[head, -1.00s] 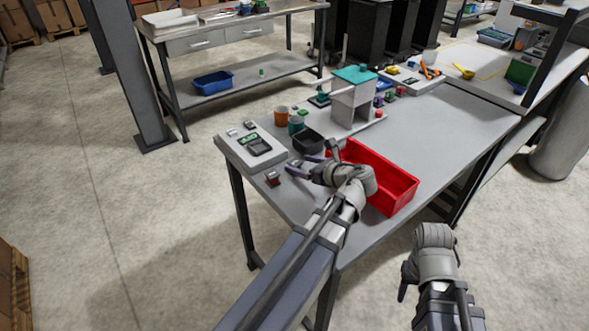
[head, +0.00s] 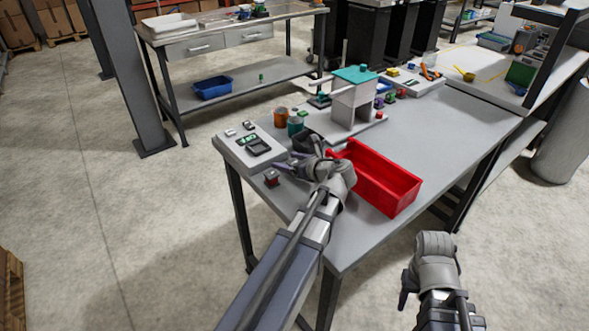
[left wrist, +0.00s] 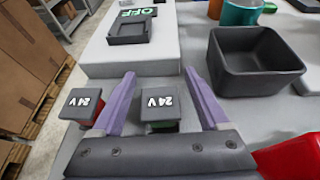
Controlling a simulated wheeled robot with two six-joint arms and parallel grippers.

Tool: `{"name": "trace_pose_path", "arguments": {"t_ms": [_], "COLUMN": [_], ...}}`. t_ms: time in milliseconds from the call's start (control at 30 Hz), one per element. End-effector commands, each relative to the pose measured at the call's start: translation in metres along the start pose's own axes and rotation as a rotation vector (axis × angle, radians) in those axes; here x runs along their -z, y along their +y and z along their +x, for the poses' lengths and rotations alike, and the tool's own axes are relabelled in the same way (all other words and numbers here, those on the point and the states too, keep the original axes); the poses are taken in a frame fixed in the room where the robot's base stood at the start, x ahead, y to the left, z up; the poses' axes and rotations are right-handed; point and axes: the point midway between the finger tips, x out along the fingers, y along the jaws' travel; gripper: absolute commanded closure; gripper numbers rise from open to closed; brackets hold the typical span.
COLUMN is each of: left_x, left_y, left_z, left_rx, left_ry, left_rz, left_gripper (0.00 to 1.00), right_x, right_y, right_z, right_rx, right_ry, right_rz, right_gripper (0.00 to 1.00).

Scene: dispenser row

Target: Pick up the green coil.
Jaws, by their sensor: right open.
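In the left wrist view, a small block with a dark "24 V" top and green lower down, the green coil (left wrist: 160,108), stands on the table between the spread fingers of my left gripper (left wrist: 159,75). The fingers are open and apart from each other; whether either touches the coil I cannot tell. In the head view my left gripper (head: 285,164) is low over the table's near left part and hides the green coil. A similar block with red below, the red coil (left wrist: 82,104), stands just left of the left finger; it also shows in the head view (head: 271,178). My right gripper (head: 404,292) is open, clear of the table.
A pale panel with an "OFF" display (left wrist: 132,50) stands behind the coils. A black bin (left wrist: 250,65) is to the right. A red crate (head: 392,196) lies right of my left arm. Orange and teal cups (head: 281,116) and a teal-topped stand (head: 353,90) are further back.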

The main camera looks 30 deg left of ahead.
Motion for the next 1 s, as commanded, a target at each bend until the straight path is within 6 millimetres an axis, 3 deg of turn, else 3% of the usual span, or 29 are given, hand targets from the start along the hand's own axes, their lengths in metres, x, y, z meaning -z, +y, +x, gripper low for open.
{"name": "trace_pose_path", "arguments": {"t_ms": [67,667,1000], "left_x": [0.0000,0.0001,-0.0002], "left_y": [0.0000,0.0000,0.0000], "left_z": [-0.0002,-0.0004,-0.0005], "left_rx": [0.000,0.000,0.000], "left_ry": [0.000,0.000,0.000], "left_rz": [0.000,0.000,0.000], "left_gripper": [0.32,1.00,1.00], "right_x": [0.0000,0.0000,0.0000], "right_y": [0.0000,0.0000,0.0000], "right_z": [-0.0001,0.0000,-0.0003], "right_rx": [0.000,0.000,0.000], "right_ry": [0.000,0.000,0.000], "right_rz": [0.000,0.000,0.000], "right_gripper": [0.50,0.50,0.50]}}
